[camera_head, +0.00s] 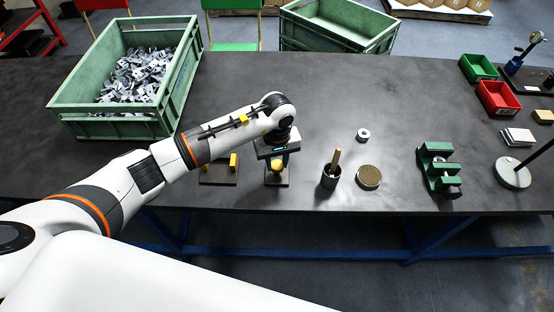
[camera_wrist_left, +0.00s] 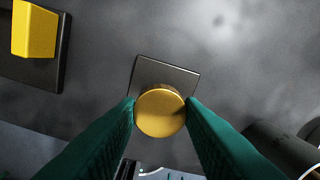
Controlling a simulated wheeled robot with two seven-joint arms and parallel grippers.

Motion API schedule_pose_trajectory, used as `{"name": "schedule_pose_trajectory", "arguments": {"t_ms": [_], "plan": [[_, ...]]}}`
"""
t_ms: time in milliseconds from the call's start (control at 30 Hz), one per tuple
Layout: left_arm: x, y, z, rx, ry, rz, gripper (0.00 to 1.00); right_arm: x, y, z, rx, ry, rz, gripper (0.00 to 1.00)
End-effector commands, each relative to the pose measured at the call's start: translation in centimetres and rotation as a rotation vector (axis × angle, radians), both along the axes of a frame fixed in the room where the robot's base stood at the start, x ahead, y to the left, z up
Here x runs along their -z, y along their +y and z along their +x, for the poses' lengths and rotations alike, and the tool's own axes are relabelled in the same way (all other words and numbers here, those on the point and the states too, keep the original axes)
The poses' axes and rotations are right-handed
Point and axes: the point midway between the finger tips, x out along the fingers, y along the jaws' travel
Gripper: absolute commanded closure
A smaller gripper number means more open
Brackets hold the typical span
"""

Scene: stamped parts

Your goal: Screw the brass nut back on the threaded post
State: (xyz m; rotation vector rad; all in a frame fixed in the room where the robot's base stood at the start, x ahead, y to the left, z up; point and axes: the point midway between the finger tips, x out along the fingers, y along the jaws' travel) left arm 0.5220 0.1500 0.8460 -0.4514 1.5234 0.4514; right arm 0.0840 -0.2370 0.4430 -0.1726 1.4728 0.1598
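The brass nut (camera_wrist_left: 160,113) is a round, gold-coloured piece between the green fingers of my left gripper (camera_wrist_left: 160,108), which touch it on both sides. In the head view the nut (camera_head: 277,168) shows just under the gripper (camera_head: 278,160). Below it is a small dark square base plate (camera_wrist_left: 168,72), which also shows in the head view (camera_head: 283,184). The threaded post is hidden under the nut and gripper, so I cannot tell whether the nut sits on it. My right gripper is not in view.
A dark plate with yellow blocks (camera_head: 234,161) stands close on the left. A dark cup (camera_head: 330,179) with a wooden handle and a round brown-topped tin (camera_head: 369,177) are on the right. A green bin (camera_head: 116,128) of metal parts is at the back left.

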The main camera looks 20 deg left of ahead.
Motion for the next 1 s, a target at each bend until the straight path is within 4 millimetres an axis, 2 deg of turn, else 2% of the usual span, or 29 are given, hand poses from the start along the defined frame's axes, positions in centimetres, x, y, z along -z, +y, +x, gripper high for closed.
{"name": "schedule_pose_trajectory", "arguments": {"t_ms": [233,1000], "plan": [[0.1,0.1,0.0,0.025,-0.001,0.002,0.89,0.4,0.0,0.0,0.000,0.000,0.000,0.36],[0.1,0.0,0.1,0.322,-0.002,0.001,0.89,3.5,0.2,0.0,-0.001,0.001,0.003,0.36]]}}
